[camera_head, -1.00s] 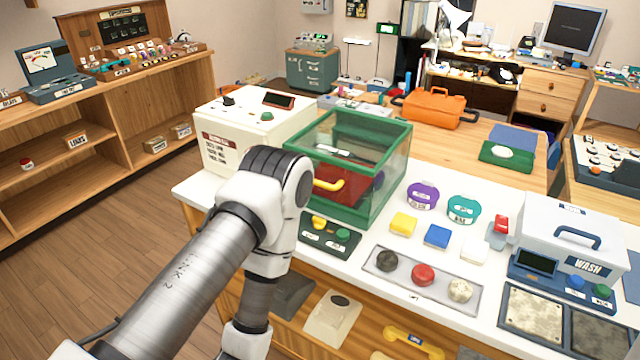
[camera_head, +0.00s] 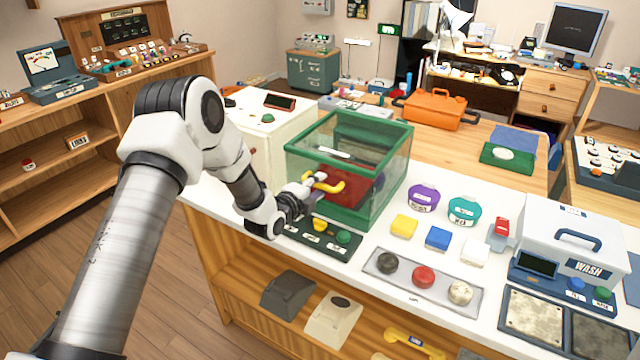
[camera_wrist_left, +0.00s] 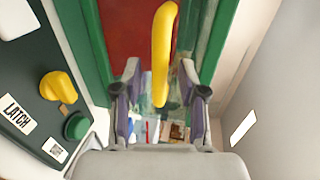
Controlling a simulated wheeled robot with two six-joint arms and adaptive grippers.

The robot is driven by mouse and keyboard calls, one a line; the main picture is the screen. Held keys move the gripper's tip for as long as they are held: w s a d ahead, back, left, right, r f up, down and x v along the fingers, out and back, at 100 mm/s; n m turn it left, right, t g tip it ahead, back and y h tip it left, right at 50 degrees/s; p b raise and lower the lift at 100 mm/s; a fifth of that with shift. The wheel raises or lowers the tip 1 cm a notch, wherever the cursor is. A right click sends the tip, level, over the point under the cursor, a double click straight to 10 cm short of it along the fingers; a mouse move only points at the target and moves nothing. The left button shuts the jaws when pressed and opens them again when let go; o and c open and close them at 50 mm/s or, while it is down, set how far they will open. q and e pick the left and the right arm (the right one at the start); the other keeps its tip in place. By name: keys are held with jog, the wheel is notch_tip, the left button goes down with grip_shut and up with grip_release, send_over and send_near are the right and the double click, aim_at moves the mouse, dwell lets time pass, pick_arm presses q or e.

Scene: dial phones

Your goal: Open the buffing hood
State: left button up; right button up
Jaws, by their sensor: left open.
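The buffing hood (camera_head: 352,218) is a green-framed clear box on the white counter, with a red panel inside and a curved yellow handle (camera_head: 332,187) on its front. It appears shut. My left gripper (camera_head: 310,188) is at the hood's front, by the handle. In the left wrist view, the open fingers (camera_wrist_left: 159,82) stand on either side of the handle's end (camera_wrist_left: 162,60); I see no clear contact. A dark green panel (camera_head: 300,232) before the hood carries a yellow knob (camera_wrist_left: 57,87), a green button (camera_wrist_left: 76,126) and a "LATCH" label. My right gripper is not in view.
A white box (camera_head: 268,138) stands left of the hood, close to my left arm. Purple (camera_head: 423,197) and teal (camera_head: 464,211) round items, coloured blocks and a tray of pads (camera_head: 450,298) lie to the right. A wash unit (camera_head: 570,235) stands at far right.

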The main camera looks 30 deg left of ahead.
pick_arm(q)
jog(key=shift+x, duration=0.75)
grip_shut()
jog(key=shift+r, duration=0.1)
